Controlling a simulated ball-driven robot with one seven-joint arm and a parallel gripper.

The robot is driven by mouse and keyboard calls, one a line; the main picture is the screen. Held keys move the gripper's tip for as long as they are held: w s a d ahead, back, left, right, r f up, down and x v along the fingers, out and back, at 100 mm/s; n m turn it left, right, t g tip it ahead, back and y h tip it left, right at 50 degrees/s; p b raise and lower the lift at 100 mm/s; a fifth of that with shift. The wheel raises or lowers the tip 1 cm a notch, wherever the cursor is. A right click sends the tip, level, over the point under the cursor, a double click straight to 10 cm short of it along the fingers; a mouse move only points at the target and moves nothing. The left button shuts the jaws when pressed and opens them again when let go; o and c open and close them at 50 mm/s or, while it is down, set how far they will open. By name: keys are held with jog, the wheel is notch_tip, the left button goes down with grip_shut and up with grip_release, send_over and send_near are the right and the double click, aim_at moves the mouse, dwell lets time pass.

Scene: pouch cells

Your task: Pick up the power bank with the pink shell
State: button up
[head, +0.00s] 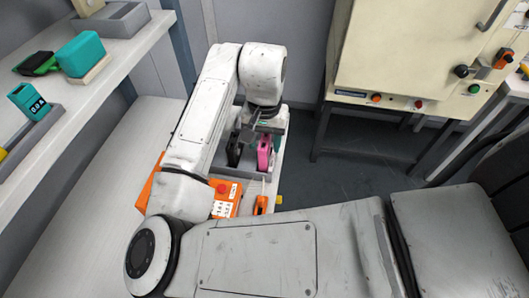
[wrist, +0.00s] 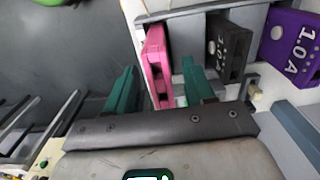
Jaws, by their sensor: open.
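The pink power bank (wrist: 156,58) stands on edge at the left end of a grey holder in the wrist view. In the head view it shows as a pink block (head: 264,153) below my wrist. My gripper (wrist: 160,70) is open. Its two green fingers lie to the left and right of the pink shell's near end, with gaps visible. I cannot tell how deep the fingers reach. In the head view my gripper (head: 264,138) is mostly hidden behind the wrist.
A black power bank (wrist: 228,45) stands right of the right finger, with a purple one (wrist: 292,45) beyond it. The grey holder (wrist: 185,14) has a raised wall. An orange box with a red button (head: 222,189) sits nearby. Left of the pink shell is open floor.

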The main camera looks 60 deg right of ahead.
jog(key=shift+f, duration=0.9)
grip_shut()
